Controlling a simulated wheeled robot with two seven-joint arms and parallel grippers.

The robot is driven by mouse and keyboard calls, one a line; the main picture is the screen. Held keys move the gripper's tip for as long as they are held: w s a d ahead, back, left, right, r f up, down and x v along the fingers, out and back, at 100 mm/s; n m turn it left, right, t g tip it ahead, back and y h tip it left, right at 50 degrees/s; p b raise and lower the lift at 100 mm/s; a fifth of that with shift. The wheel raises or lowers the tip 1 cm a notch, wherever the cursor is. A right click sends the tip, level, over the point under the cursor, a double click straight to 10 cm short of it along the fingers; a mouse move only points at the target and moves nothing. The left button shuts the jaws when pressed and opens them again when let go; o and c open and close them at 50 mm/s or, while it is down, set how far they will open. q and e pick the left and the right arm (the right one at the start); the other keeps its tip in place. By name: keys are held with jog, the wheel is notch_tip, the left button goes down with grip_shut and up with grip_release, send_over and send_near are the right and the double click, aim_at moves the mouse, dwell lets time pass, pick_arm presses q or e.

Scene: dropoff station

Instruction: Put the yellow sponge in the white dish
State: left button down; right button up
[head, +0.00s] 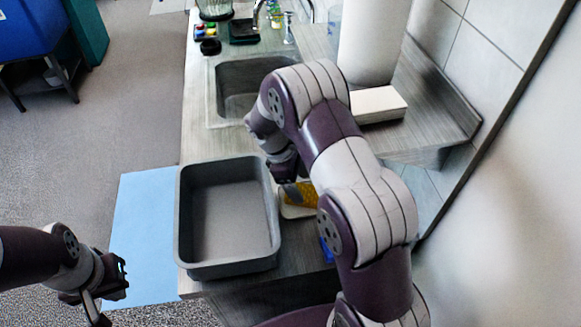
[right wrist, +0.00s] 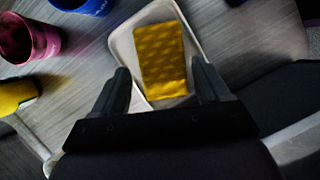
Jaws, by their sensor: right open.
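The yellow sponge (right wrist: 160,60) lies in the white dish (right wrist: 124,48) in the right wrist view, flat within its rim. In the head view the sponge (head: 303,193) and the dish (head: 290,212) show on the counter right of the grey tub, partly hidden by my right arm. My right gripper (right wrist: 162,88) is open, its fingers apart on either side of the sponge's near end, with nothing held between them. In the head view it (head: 286,172) is just above and behind the dish. My left gripper (head: 106,292) hangs at the lower left, away from the counter; its jaw opening is unclear.
A grey tub (head: 228,262) stands empty left of the dish. A sink (head: 232,92) lies behind it. A pink cup (right wrist: 28,38), a blue cup (right wrist: 92,5) and a yellow object (right wrist: 14,95) are near the dish. A white box (head: 377,104) sits on the raised ledge.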

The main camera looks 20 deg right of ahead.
jog(key=p+v, duration=0.7)
jog(key=v, duration=0.2)
jog(key=shift+p, duration=0.4)
jog(key=shift+s, duration=0.15)
